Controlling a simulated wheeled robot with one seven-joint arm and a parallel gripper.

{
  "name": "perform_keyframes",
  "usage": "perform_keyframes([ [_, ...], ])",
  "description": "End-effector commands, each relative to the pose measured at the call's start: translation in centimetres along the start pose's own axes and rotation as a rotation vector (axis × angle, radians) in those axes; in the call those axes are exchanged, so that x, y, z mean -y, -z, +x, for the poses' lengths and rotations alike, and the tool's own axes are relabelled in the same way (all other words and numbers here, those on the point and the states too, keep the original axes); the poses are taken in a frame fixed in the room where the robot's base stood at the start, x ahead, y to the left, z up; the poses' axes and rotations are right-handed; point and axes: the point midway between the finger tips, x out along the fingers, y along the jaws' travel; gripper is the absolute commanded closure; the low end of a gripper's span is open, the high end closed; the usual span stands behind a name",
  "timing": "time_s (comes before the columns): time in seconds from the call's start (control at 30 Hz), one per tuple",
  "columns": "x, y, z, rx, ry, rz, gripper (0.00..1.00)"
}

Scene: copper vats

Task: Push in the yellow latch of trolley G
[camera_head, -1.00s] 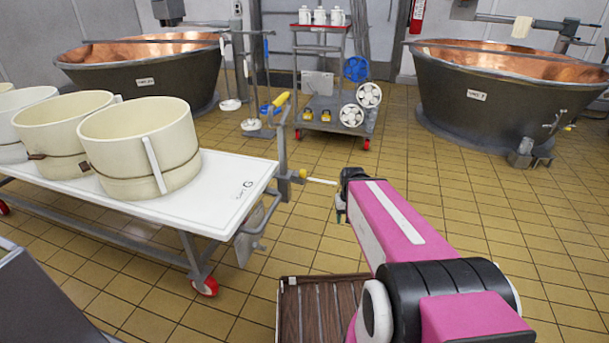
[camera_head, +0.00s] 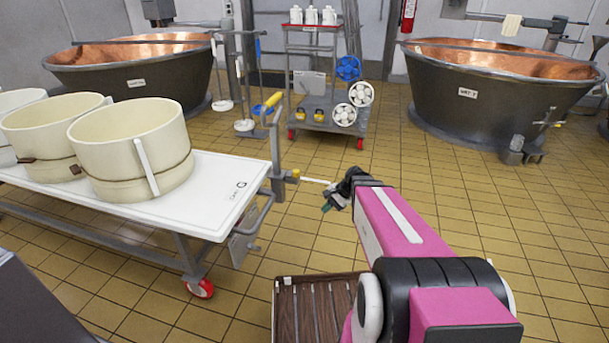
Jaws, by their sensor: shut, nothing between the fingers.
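Trolley G (camera_head: 222,211) has a white top marked with a G and stands at the left. A grey post rises at its right end, with a yellow-tipped handle (camera_head: 273,99) at the top. Lower on the post is a small yellow piece (camera_head: 295,174), apparently the latch, with a thin pale rod (camera_head: 316,181) pointing right. My gripper (camera_head: 328,207) is just right of and below this rod, tilted down to the left. It is shut and small in view. I cannot tell whether it touches the rod.
Several cream tubs (camera_head: 133,150) stand on the trolley. A grey cart (camera_head: 322,120) with wheels and white bottles stands behind. Copper vats stand back left (camera_head: 140,75) and back right (camera_head: 490,95).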

Motion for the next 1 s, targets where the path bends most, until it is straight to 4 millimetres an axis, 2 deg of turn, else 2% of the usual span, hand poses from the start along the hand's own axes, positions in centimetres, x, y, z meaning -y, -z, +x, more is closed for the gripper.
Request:
perform_keyframes([
  [0.03,1.0,1.4,0.3,0.037,0.055,0.073,1.00],
  [0.27,4.6,5.5,-0.3,0.251,0.312,0.413,1.00],
  [0.4,6.4,8.5,-1.4,0.405,0.453,0.602,1.00],
  [0.6,8.0,12.2,-3.6,0.608,0.607,0.799,1.00],
  [0.8,8.4,14.0,-5.0,0.723,0.679,0.888,1.00],
  [1.0,8.5,14.2,-5.3,0.745,0.693,0.903,1.00],
])
